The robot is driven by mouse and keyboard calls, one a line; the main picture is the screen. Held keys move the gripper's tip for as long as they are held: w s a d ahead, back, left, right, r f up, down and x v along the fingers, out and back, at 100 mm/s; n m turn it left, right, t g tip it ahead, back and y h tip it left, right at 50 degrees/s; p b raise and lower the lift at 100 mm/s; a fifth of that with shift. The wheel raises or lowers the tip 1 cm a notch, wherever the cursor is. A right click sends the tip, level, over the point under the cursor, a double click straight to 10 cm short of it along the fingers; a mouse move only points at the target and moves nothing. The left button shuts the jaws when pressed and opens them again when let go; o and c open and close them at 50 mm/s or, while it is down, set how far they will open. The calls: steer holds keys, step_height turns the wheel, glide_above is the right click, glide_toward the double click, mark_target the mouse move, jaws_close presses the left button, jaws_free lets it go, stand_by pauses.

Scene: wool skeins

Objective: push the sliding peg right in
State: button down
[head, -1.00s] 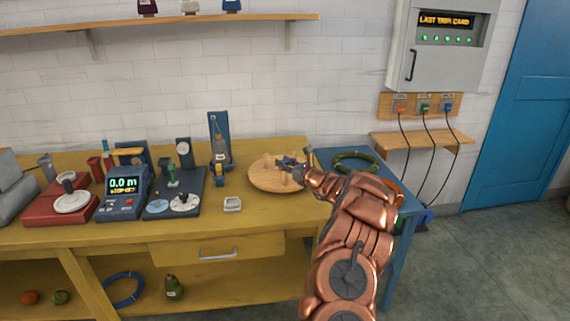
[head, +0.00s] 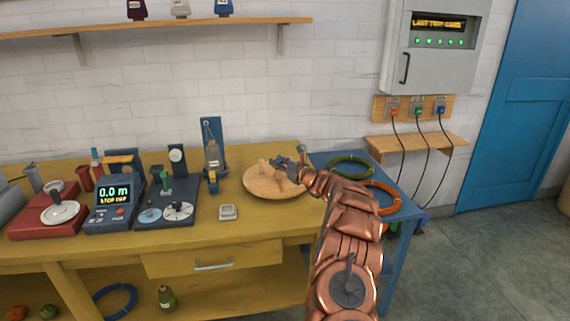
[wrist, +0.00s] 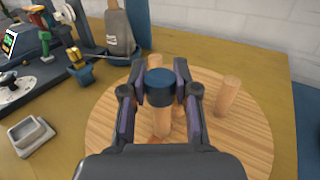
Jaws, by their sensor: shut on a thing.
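A round wooden disc (head: 258,189) lies on the yellow workbench near its right end, with several upright wooden pegs on it. In the wrist view the disc (wrist: 105,130) fills the lower middle. The sliding peg, with a dark blue cap (wrist: 160,80) and a light wood shaft (wrist: 162,122), stands between my fingers. My gripper (head: 292,165) is over the disc. In the wrist view my gripper (wrist: 160,92) is shut on the blue cap, one finger on each side. The lower end of the peg is partly hidden by my gripper.
Another wooden peg (wrist: 229,96) stands close to my right finger. A small grey tray (head: 228,212) and a meter (head: 114,208) sit to the left on the bench. A blue side table holds a green coil (head: 352,166) and an orange coil (head: 382,198).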

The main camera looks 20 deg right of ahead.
steer(key=c, duration=0.8)
jaws_free()
steer(key=shift+c, duration=0.2)
steer(key=shift+v, duration=0.8)
steer(key=v, duration=1)
steer(key=shift+s, duration=0.2)
steer(key=shift+r, duration=0.1)
